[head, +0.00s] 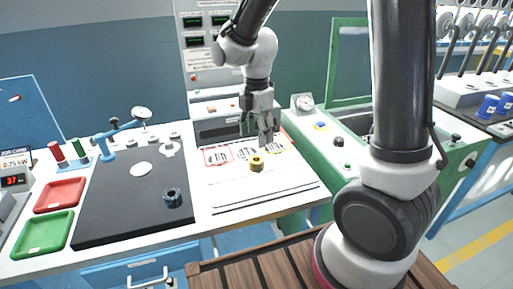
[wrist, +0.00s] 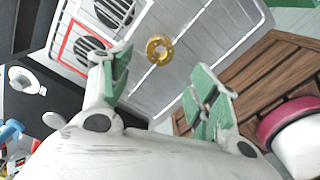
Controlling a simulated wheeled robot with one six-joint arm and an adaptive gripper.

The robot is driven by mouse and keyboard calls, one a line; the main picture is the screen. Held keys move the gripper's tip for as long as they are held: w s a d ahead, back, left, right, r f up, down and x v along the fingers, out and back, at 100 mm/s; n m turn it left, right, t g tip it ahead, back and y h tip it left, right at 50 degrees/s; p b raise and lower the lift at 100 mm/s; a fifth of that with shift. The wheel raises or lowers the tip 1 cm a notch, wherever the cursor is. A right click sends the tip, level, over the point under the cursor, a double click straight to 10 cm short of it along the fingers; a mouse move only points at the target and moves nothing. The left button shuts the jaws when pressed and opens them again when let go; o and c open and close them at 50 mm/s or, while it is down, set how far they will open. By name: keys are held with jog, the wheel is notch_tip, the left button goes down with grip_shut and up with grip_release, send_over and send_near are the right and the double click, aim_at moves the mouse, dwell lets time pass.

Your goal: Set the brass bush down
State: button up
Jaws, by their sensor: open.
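The brass bush (head: 257,163) is a short yellow ring with a hole through it. It rests on the white printed board (head: 235,190), in front of the row of outlined pictures. In the wrist view the bush (wrist: 160,50) lies beyond my fingertips, roughly between them, with its hole facing the camera. My gripper (head: 266,140) is above and just behind the bush in the head view. Its green-padded fingers (wrist: 158,78) are spread apart and empty, and nothing of the bush is between the pads.
Left of the board is a black mat (head: 125,205) with a dark blue ringed part (head: 173,198) and a white disc (head: 141,169). Red (head: 60,195) and green (head: 44,234) trays stand at the far left. A green machine (head: 325,140) borders the right.

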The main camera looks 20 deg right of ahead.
jog(key=s+d+r+m+t, duration=0.2)
jog(key=s+d+r+m, duration=0.6)
jog(key=d+r+m, duration=0.3)
jog(key=s+d+r+m+t, duration=0.1)
jog(key=s+d+r+m, duration=0.1)
jog(key=s+m, duration=0.3)
jog(key=s+d+r+m+t, duration=0.1)
jog(key=s+d+r+m, duration=0.1)
jog(key=s+m, duration=0.4)
